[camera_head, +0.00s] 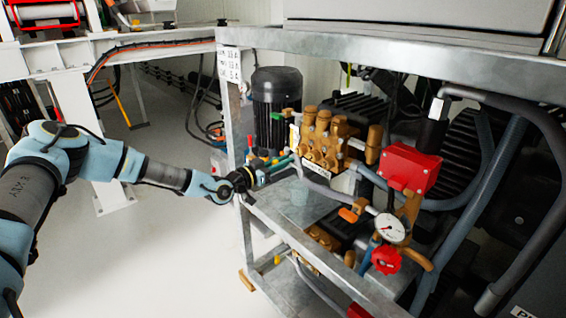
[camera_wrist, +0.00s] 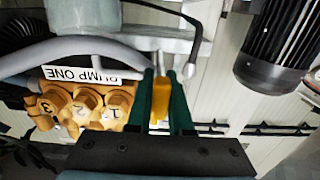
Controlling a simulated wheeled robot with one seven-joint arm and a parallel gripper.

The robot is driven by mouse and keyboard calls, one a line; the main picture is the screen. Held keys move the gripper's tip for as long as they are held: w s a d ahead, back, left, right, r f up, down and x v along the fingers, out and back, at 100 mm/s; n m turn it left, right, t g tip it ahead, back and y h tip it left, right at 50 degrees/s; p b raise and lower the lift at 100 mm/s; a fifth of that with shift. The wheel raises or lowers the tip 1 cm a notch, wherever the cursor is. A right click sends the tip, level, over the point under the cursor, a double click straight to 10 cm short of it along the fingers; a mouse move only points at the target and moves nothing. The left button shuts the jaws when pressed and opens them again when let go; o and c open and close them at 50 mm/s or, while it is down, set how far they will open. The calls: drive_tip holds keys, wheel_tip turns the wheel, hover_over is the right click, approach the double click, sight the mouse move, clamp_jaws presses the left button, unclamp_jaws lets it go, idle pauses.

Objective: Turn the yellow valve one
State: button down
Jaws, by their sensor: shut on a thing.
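The yellow valve (camera_wrist: 159,100) shows as an upright yellow handle in the wrist view, beside the brass pump with the label PUMP ONE (camera_wrist: 92,73). My gripper (camera_wrist: 161,90) has its two dark green fingers on either side of the handle, shut on it. In the head view my gripper (camera_head: 279,166) reaches in from the left, just left of the brass pump (camera_head: 322,140). I cannot clearly make out the gripped handle there.
A metal frame (camera_head: 238,110) surrounds the pumps, with its upright close to my arm. A black motor (camera_head: 276,100) stands behind my gripper. A red box (camera_head: 409,168), a gauge (camera_head: 390,228) and a red knob (camera_head: 386,259) are at right. Open floor lies left.

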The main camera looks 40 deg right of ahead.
drive_tip(key=shift+f+n+b, duration=0.15)
drive_tip(key=shift+n+b, duration=0.15)
drive_tip(key=shift+b, duration=0.25)
drive_tip(key=n+b, duration=0.5)
drive_tip(key=n, duration=0.1)
drive_tip(key=shift+w+n, duration=0.15)
drive_tip(key=shift+n, duration=0.55)
drive_tip(key=c, duration=1.1)
unclamp_jaws()
drive_tip(key=shift+a, duration=0.1)
drive_tip(key=a, duration=1)
drive_tip(key=shift+w+a, duration=0.3)
